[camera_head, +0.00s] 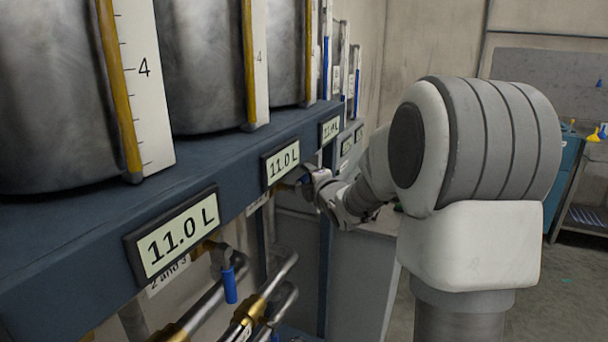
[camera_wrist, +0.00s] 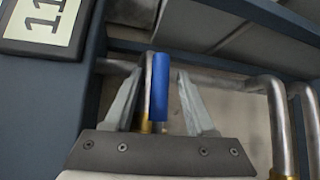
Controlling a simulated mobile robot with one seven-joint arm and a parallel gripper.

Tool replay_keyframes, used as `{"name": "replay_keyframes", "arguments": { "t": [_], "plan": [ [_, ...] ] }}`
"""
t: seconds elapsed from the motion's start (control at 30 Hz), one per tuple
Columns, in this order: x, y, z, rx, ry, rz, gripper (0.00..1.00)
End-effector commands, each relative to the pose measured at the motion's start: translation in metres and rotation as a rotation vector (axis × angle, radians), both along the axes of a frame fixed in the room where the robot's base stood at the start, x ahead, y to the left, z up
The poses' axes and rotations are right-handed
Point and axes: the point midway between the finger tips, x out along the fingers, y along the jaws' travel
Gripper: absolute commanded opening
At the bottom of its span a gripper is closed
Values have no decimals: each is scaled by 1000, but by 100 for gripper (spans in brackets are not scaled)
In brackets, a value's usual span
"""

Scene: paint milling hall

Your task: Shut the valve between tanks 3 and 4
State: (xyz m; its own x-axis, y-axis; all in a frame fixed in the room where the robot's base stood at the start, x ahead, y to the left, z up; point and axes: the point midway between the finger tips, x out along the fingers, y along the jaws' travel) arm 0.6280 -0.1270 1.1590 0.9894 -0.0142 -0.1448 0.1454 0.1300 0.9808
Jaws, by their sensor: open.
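In the wrist view, a blue valve handle (camera_wrist: 160,90) stands between the two fingers of my gripper (camera_wrist: 158,75). The fingers are open on either side of it, and I see a gap on the right side; contact on the left is unclear. In the head view, my gripper (camera_head: 311,181) is at the lower edge of the dark blue rail, just right of the second 11.0 L display (camera_head: 281,163). A label (camera_head: 257,204) there is too small to read. A nearer valve with a hanging blue handle (camera_head: 229,285) is beside the label "2 and 3" (camera_head: 168,275).
Steel tanks (camera_head: 55,95) with level scales stand on the dark blue rail (camera_head: 90,235) at left. Metal pipes (camera_head: 205,305) run below the rail. Pipes (camera_wrist: 280,120) also stand right of my fingers in the wrist view. A grey cabinet (camera_head: 360,280) stands below my arm.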

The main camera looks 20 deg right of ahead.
Motion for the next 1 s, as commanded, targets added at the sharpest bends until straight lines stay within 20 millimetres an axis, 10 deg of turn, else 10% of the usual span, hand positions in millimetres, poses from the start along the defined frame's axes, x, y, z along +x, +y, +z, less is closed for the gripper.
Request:
{"name": "replay_keyframes", "arguments": {
  "t": [0.3,0.63,1.0],
  "plan": [
    [0,0,0,0,0,0,56],
    [0,0,0,0,0,0,0],
    [0,0,0,0,1,0,0]
  ]
}}
